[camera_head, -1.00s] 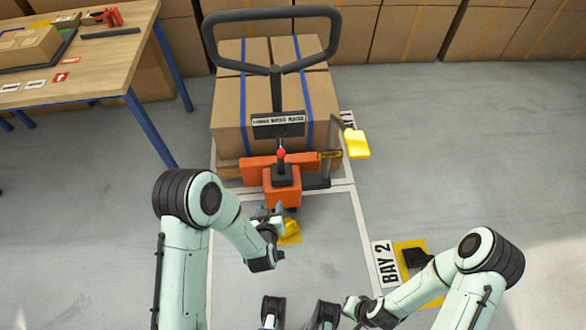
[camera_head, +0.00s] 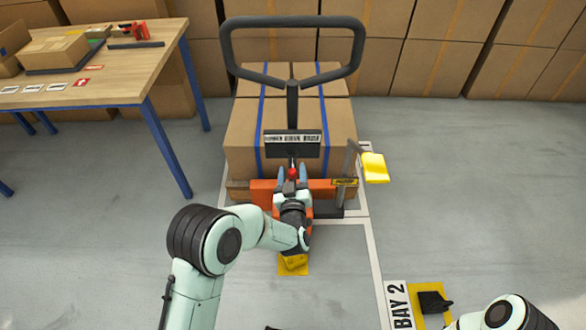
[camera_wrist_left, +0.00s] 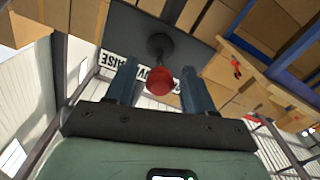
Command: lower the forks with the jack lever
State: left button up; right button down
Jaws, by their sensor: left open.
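The orange pallet jack (camera_head: 262,192) stands in front of a pallet of strapped boxes, its black loop handle (camera_head: 292,20) rising toward me. The jack lever's red knob (camera_head: 292,173) is just below the dark label plate (camera_head: 291,144). My left gripper (camera_head: 292,178) is open, its blue-grey fingers on either side of the knob. In the left wrist view the red knob (camera_wrist_left: 159,82) lies between the two fingers (camera_wrist_left: 158,84), with gaps visible on both sides. My right gripper is out of view. The forks are hidden under the load.
The boxes (camera_head: 240,135) stand inside white floor lines. A yellow pedal-like piece (camera_head: 374,167) sticks out at the jack's right. A wooden table (camera_head: 130,88) with blue legs is at the left. A BAY 2 sign (camera_head: 399,305) lies at the lower right.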

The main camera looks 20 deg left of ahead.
aim_at(293, 164)
pick_arm(q)
jog(key=shift+x, duration=1.2)
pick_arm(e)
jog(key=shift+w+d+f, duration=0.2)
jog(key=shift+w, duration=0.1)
pick_arm(q)
grip_shut()
